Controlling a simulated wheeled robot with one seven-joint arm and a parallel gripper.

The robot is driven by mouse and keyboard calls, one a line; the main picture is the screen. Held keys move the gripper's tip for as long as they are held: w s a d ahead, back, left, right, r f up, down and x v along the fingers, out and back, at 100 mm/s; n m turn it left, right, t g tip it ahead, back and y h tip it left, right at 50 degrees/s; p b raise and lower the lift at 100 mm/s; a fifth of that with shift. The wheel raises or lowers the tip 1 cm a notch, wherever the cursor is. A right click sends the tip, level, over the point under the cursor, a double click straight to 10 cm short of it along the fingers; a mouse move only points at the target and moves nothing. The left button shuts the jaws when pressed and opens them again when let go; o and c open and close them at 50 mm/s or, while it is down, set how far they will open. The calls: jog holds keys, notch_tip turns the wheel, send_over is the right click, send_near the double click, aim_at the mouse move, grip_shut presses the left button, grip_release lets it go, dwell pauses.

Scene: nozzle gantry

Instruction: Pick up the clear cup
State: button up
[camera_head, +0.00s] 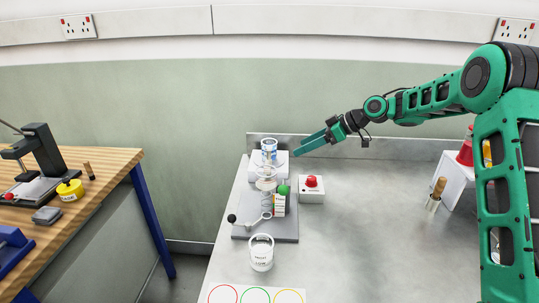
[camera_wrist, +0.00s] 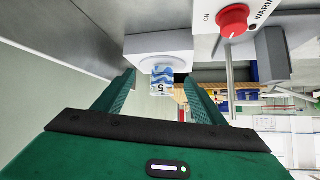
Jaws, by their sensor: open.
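Two see-through, cup-like vessels stand on the metal table's left side in the head view. The other, a pale cup with dark print (camera_head: 261,253), stands upright in front of the stand. I cannot tell for sure which is the clear cup. My gripper (camera_head: 297,151) is open and empty, just right of the upper vessel. In the wrist view, a blue-and-white labelled thing (camera_wrist: 161,78) appears between the fingertips of my gripper (camera_wrist: 160,77), beyond them and apart.
A grey stand base (camera_head: 285,229) carries a coiled clear part (camera_head: 266,180) and a green ball (camera_head: 283,189). Coloured rings (camera_head: 255,295) mark the front edge. The table's middle is clear.

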aim_at(260, 158)
jog(key=a+n+y, duration=0.1)
jog(key=a, duration=0.1)
jog(key=w+a+n+y, duration=0.1)
jog(key=a, duration=0.1)
jog(key=a+n+g+y, duration=0.1)
jog(key=a, duration=0.1)
jog(key=shift+w+a+f, duration=0.25)
jog(key=shift+f, duration=0.05)
jog(key=x, duration=0.5)
jog(key=shift+x, duration=2.9)
jog(key=shift+w, duration=0.1)
jog(key=c, duration=1.2)
